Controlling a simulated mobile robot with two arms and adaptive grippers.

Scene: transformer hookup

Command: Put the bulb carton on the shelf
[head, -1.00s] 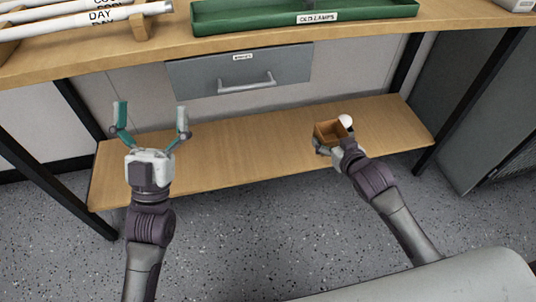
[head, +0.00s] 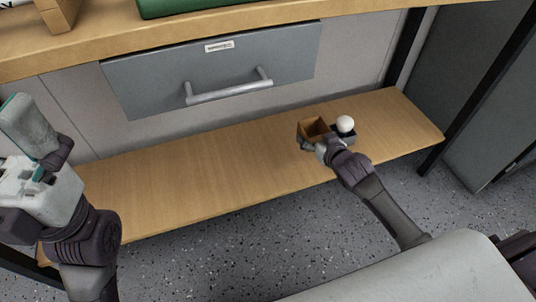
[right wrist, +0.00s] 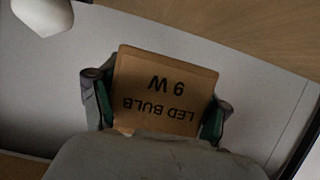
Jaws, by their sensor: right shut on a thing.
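The bulb carton (head: 313,129) is a small brown box. My right gripper (head: 320,146) is shut on it at the right part of the low wooden shelf (head: 220,170). In the right wrist view the carton (right wrist: 163,92) sits between the green finger pads, its "LED BULB 9 W" print upside down. I cannot tell whether its base touches the shelf. My left gripper (head: 28,125) is at the left edge, far from the carton; its visible finger is spread and the other is out of frame.
A white bulb (head: 345,124) in a dark holder stands right beside the carton. A grey drawer (head: 215,70) with a bar handle hangs above the shelf. A black post (head: 408,47) stands behind at right. The shelf's middle and left are clear.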

